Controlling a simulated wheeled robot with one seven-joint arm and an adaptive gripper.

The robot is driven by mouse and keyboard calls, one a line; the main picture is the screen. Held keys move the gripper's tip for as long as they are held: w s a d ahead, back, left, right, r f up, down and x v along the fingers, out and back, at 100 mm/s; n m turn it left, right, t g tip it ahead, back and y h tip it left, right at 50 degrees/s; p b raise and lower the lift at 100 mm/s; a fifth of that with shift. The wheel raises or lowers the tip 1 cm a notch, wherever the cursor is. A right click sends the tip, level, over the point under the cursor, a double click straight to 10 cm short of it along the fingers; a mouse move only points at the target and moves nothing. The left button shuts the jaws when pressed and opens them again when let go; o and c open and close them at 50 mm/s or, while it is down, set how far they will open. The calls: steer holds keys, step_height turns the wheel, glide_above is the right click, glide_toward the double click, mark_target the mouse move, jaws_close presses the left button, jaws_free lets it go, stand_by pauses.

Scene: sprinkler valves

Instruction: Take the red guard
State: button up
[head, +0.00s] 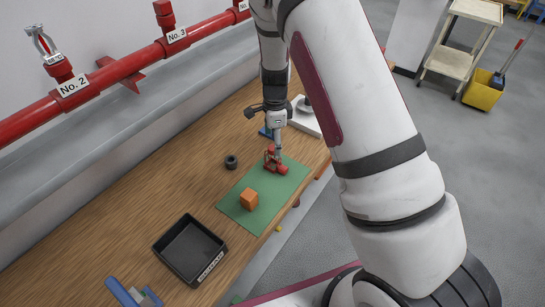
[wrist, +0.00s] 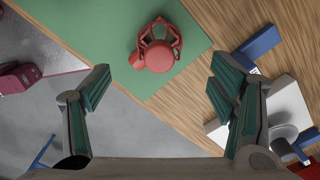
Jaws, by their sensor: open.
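The red guard (head: 276,162) stands on the far part of the green mat (head: 236,214). In the wrist view the guard (wrist: 158,46) is a red cage of curved bars with a round disc, near the top centre. My gripper (head: 277,147) is just above the guard in the head view, and its fingertips are hard to make out there. In the wrist view my gripper (wrist: 160,88) is open and empty. Its two fingers are wide apart, left and right, and the guard lies beyond the gap between them, apart from both.
An orange block (head: 249,199) sits on the mat. A black ring (head: 231,162) and a black labelled tray (head: 184,270) are on the wooden bench (head: 150,190). Blue and white items (wrist: 284,97) lie near the right finger. A red pipe (head: 120,70) runs along the wall.

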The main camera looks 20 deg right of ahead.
mark_target(273, 155)
steer(key=shift+a+f+p, duration=0.2)
steer(key=shift+f+p, duration=0.2)
steer(key=shift+f, duration=1.4)
steer(key=shift+a+f+p, duration=0.15)
steer(key=shift+f+p, duration=0.2)
steer(key=shift+f, duration=1.4)
steer(key=shift+c, duration=0.6)
steer(key=c, duration=1.5)
